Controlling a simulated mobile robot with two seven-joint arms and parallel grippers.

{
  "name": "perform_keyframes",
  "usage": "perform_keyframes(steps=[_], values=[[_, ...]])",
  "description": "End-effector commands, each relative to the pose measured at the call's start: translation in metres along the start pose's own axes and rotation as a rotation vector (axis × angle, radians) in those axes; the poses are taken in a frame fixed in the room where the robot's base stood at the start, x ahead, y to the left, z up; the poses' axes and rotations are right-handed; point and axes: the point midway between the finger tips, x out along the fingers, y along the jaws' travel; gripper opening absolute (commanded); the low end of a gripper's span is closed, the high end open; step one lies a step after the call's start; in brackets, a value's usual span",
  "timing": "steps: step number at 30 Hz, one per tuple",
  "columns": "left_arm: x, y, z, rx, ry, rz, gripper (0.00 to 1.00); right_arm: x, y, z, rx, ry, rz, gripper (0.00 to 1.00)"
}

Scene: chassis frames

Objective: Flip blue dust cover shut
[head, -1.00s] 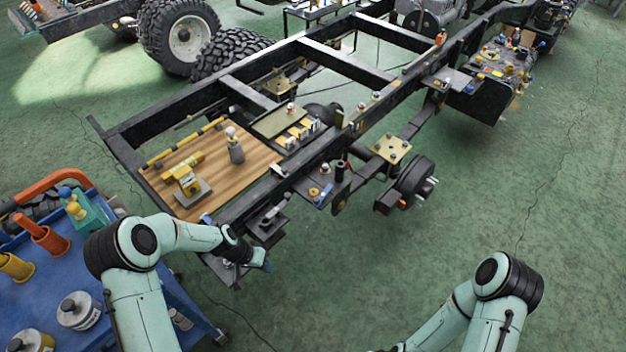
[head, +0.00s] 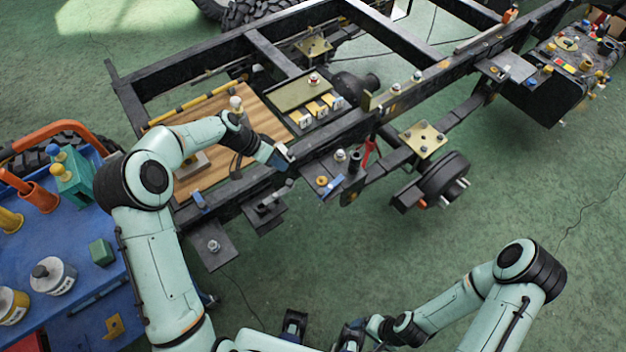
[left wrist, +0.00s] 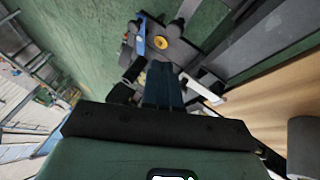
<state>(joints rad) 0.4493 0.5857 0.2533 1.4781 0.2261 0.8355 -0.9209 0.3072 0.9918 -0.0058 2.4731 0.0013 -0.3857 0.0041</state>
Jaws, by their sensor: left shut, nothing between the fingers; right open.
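The blue dust cover seems to be the small blue piece (head: 335,187) beside a yellow ring on a dark bracket plate (head: 312,170) outside the near chassis rail. In the left wrist view a thin blue piece (left wrist: 140,38) stands beside the yellow ring (left wrist: 160,42); its exact tilt is unclear. My left gripper (head: 283,158) is shut and empty, above the near rail just left of the plate. Its fingertips (left wrist: 161,68) point toward the plate, apart from the blue piece. My right gripper (head: 347,334) is open at the bottom edge, far from the plate.
A red-handled part (head: 369,152) and a black cylinder (head: 355,160) stand close by the plate. A wooden board (head: 222,184) lies inside the frame. Green floor (head: 330,265) in front is open.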

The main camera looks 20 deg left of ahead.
Motion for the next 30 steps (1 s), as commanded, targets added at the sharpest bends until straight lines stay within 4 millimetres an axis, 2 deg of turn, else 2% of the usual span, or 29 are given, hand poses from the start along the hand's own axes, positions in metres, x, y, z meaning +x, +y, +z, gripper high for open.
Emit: perform_keyframes(steps=[7, 11, 14, 24, 30], values=[[0.002, 0.000, 0.000, -0.001, 0.000, 0.000, 0.00, 0.000, 0.000, 0.000, 0.000, 0.000, 0.000, 0.83], [0.012, 0.001, 0.000, -0.002, -0.001, 0.002, 0.00, -0.001, 0.000, 0.000, 0.000, 0.000, 0.000, 0.83], [0.028, 0.001, 0.000, -0.001, -0.003, 0.004, 0.00, -0.002, -0.001, 0.000, 0.000, 0.001, 0.000, 0.83], [0.100, 0.001, 0.000, -0.002, -0.002, 0.003, 0.00, -0.009, -0.004, -0.002, -0.001, 0.004, -0.001, 0.83], [0.116, 0.024, 0.001, 0.000, -0.001, 0.001, 0.00, -0.014, -0.006, -0.003, -0.003, 0.007, -0.002, 0.83]])
